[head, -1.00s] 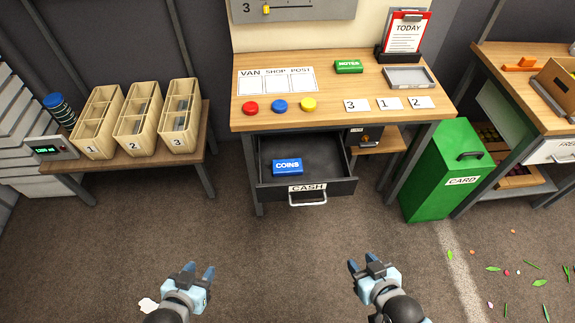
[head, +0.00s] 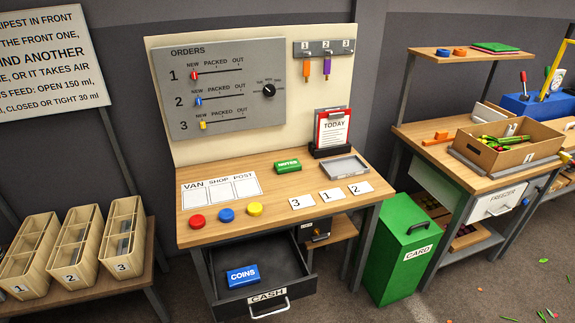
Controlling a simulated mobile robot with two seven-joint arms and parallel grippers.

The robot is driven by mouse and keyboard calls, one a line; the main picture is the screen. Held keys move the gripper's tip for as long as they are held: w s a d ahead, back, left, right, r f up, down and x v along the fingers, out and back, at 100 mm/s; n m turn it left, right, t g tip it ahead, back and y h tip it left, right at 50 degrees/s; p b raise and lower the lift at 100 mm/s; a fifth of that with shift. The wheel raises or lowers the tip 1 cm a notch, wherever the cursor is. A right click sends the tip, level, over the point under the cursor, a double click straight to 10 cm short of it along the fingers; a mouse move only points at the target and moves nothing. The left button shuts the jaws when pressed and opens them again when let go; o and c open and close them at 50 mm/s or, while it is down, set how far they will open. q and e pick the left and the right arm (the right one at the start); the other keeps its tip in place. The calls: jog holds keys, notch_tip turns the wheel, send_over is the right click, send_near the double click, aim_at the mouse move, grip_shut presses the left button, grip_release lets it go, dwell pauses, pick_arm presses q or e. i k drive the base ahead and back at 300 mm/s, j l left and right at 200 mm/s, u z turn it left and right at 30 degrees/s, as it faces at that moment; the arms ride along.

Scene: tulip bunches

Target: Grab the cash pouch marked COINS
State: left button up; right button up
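The blue pouch marked COINS (head: 243,276) lies in the open drawer marked CASH (head: 285,262), toward its front left. The drawer is pulled out under the wooden desk (head: 270,205). A green pouch marked NOTES (head: 288,166) lies on the desk top, toward the back. Neither of my grippers shows in the head view now.
The drawer's handle (head: 270,309) sticks out at the front. A green CARD bin (head: 396,250) stands right of the desk. A bench with several numbered bins (head: 72,250) stands at the left. A freezer bench (head: 490,170) stands at the right.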

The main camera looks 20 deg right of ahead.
aim_at(241, 278)
jog(key=i+j+z, duration=0.35)
jog(key=j, duration=0.25)
jog(key=i+j+z, duration=0.35)
jog(key=j, duration=0.35)
jog(key=i+j+z, duration=0.15)
jog(key=j, duration=0.2)
jog(key=i+j+z, duration=0.2)
jog(key=j, duration=0.2)
jog(key=k, duration=0.1)
